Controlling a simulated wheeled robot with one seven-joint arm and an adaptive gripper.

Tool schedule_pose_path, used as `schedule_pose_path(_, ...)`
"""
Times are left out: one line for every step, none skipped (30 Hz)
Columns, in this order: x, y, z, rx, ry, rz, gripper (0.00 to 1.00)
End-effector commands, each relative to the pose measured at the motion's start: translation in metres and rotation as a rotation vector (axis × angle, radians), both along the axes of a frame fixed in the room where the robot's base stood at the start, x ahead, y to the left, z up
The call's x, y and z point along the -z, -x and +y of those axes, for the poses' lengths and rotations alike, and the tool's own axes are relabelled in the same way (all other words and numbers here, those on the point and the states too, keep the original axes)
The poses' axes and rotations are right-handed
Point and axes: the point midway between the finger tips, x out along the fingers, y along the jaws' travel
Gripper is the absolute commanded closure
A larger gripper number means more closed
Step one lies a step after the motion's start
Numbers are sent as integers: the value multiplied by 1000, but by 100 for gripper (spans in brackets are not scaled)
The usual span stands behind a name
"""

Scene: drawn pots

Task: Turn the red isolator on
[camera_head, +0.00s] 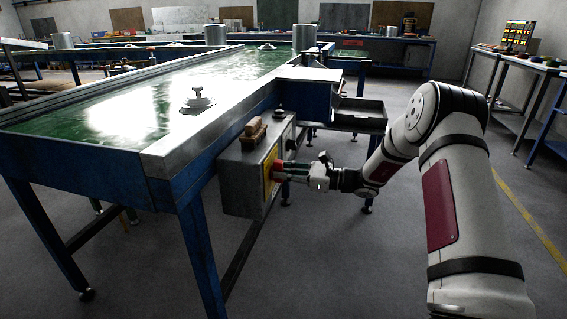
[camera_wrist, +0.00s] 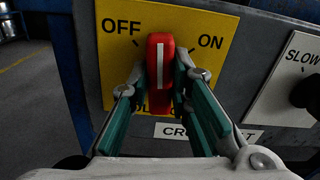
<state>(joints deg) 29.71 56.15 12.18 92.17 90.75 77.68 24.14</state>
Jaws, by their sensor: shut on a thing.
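The red isolator handle (camera_wrist: 160,56) has a white line along it and sits on a yellow plate (camera_wrist: 115,60) marked OFF at upper left and ON at right. Its white line points nearly straight up in the wrist view, between the two words. My gripper (camera_wrist: 160,82) is shut on the handle, one green-padded finger on each side. In the head view my gripper (camera_head: 284,170) reaches the yellow plate (camera_head: 269,176) on the grey control box (camera_head: 238,178) from the right.
A black knob (camera_wrist: 306,92) on a white plate marked SLOW is right of the isolator. The box hangs beside a blue-framed table (camera_head: 95,165) with a green top. A brown block (camera_head: 253,132) lies on the box.

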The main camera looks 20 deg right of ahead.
Motion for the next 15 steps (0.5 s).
schedule_pose_path(-3,1,-1,0,-23,39,100)
schedule_pose_path(-2,1,-1,0,-36,65,100)
schedule_pose_path(-2,0,-1,0,-56,98,100)
schedule_pose_path(-2,0,-1,0,-70,121,100)
schedule_pose_path(-2,0,-1,1,-85,145,100)
schedule_pose_path(-2,0,-2,1,-103,178,100)
schedule_pose_path(-2,-1,-2,1,-117,203,100)
schedule_pose_path(-2,-1,-1,0,-130,227,100)
schedule_pose_path(-2,-1,-1,0,-149,260,100)
schedule_pose_path(-1,-1,-2,0,-165,285,100)
schedule_pose_path(-1,-1,-2,0,-179,310,100)
schedule_pose_path(-1,-2,-2,1,-198,342,100)
schedule_pose_path(-1,-2,-3,1,-212,366,100)
schedule_pose_path(-1,-2,-2,1,-226,390,100)
schedule_pose_path(0,-2,-2,0,-243,423,100)
